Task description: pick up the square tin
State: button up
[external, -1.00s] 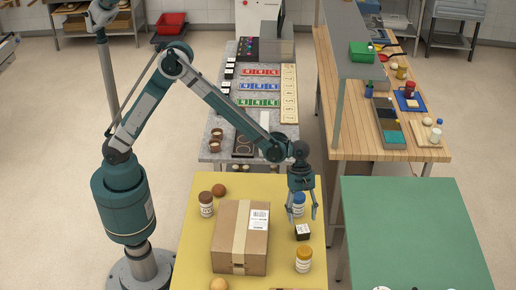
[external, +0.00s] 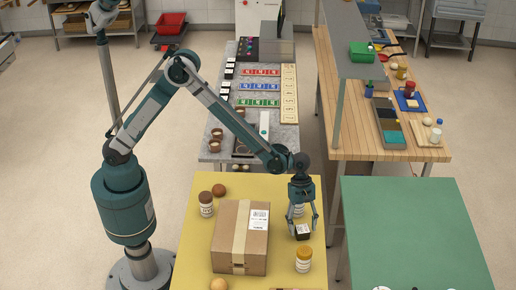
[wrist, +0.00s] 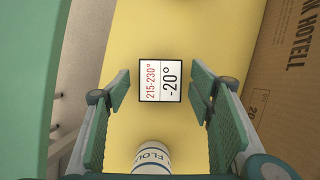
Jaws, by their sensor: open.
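The square tin (external: 303,232) is a small dark box with a white label on top, on the yellow table. My gripper (external: 302,226) is open and points down over the tin. In the wrist view, the two fingers (wrist: 160,92) stand apart on the left and right of the tin, with gaps on both sides. I cannot tell how far the fingertips are above the table.
A cardboard box (external: 240,237) stands left of the tin. A flour jar (wrist: 152,156) stands close behind it, partly hidden by my gripper in the external view. An orange-brown jar (external: 303,259) stands in front. Bare yellow table (external: 285,278) shows near the front.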

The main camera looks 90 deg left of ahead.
aim_at(303, 229)
jog(key=shift+x, duration=0.8)
jog(key=c, duration=1.1)
jog(key=shift+r, duration=0.15)
notch_tip(303, 229, up, 10)
jog(key=shift+f+p, duration=0.15)
jog(key=shift+p, duration=0.3)
